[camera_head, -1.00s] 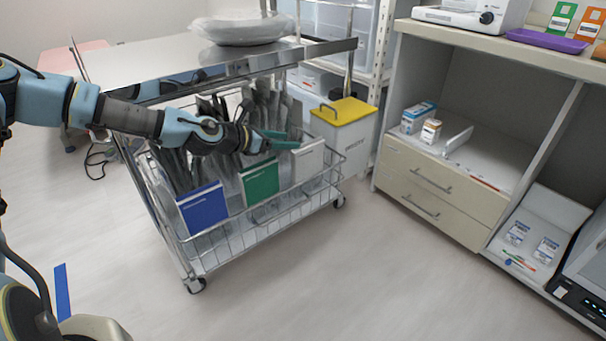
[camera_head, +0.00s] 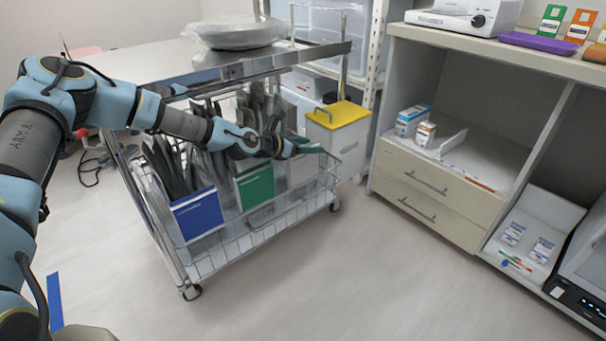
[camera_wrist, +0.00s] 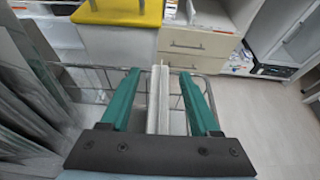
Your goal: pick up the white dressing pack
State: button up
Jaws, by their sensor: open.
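The white dressing pack (camera_head: 302,172) stands upright at the right end of the wire basket, to the right of the green pack. In the wrist view the white pack (camera_wrist: 158,98) is seen edge-on between my two green fingers, with a gap on each side. My gripper (camera_head: 308,146) is open at the pack's upper part, and its fingers (camera_wrist: 159,74) straddle the pack. In the head view, the gripper hides the pack's top edge.
The wire basket (camera_head: 247,240) of the steel trolley also holds a blue pack (camera_head: 198,214), a green pack (camera_head: 255,186) and several grey pouches (camera_head: 165,170). The trolley top is above. A yellow-lidded bin (camera_head: 340,135) stands close behind. Floor in front is clear.

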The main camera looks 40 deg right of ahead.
grip_shut()
dwell(0.5)
dwell(0.9)
